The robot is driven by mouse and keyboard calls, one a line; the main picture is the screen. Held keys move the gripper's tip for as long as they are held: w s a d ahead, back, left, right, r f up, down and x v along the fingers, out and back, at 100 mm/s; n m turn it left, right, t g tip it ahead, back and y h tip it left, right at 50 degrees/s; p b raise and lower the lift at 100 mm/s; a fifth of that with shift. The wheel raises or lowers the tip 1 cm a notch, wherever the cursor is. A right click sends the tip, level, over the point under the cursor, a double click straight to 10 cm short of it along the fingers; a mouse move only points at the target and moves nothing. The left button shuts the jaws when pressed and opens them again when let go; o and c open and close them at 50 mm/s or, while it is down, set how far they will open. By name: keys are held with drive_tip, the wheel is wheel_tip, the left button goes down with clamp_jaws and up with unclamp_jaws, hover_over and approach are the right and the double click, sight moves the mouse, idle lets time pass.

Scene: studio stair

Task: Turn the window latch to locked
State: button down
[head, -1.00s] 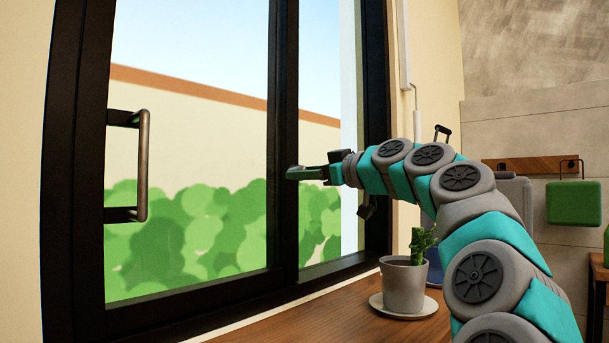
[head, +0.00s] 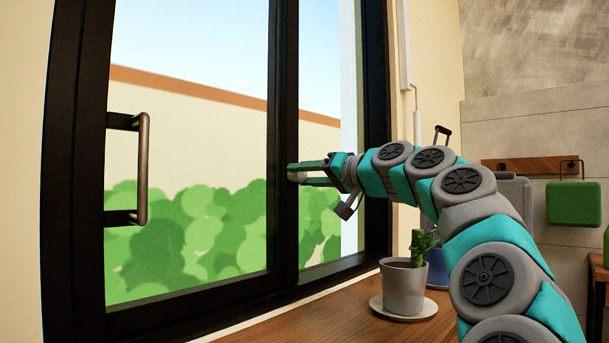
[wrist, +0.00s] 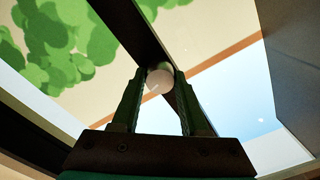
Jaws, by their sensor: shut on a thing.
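The window latch (wrist: 159,80) shows in the wrist view as a pale, round knob on the dark window frame. My gripper (wrist: 158,84) is shut on it, with one finger on each side near the tips. In the head view, my gripper (head: 294,172) reaches left to the dark middle upright of the window (head: 283,90), its two fingers one above the other. The fingers hide most of the latch there. I cannot tell from these views which way the latch points.
A potted cactus in a grey pot (head: 404,290) on a saucer stands on the wooden counter (head: 300,325) below my arm. A green item (head: 574,203) hangs on the right wall.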

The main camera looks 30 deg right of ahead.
drive_tip(key=shift+m, duration=1.1)
drive_tip(key=shift+c, duration=2.1)
unclamp_jaws()
drive_tip(key=shift+s, duration=0.1)
drive_tip(key=b+v, duration=0.1)
drive_tip(key=v, duration=0.6)
drive_tip(key=shift+s+d, duration=0.15)
drive_tip(key=shift+s, duration=0.15)
